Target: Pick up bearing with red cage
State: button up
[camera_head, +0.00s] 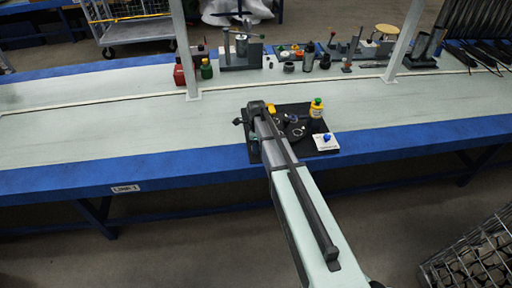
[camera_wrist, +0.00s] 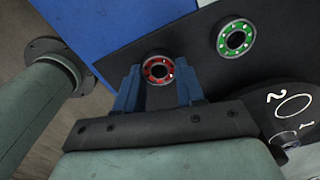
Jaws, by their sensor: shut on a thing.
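The bearing with the red cage (camera_wrist: 158,70) shows in the wrist view between the fingertips of my gripper (camera_wrist: 158,84). My gripper's blue fingers are shut on it, one on each side. Black mat lies behind the bearing; I cannot tell whether the bearing touches it. In the head view my arm reaches over the black mat (camera_head: 325,151), and the red bearing and the fingertips are too small or hidden to make out there.
A bearing with a green cage (camera_wrist: 235,39) lies on the mat to the right. A dark round plate with white numbers (camera_wrist: 290,108) is at lower right. In the head view a yellow bottle (camera_head: 316,110) and a white block (camera_head: 326,142) stand on the mat's right side.

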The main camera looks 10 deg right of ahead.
notch_tip(320, 180, up, 9)
notch_tip(320, 180, up, 3)
send_over(276, 121)
jog(key=shift+s+a+f, duration=0.1)
jog(key=shift+a+f, duration=0.05)
jog(key=shift+f, duration=4.2)
jog(key=shift+f, duration=0.1)
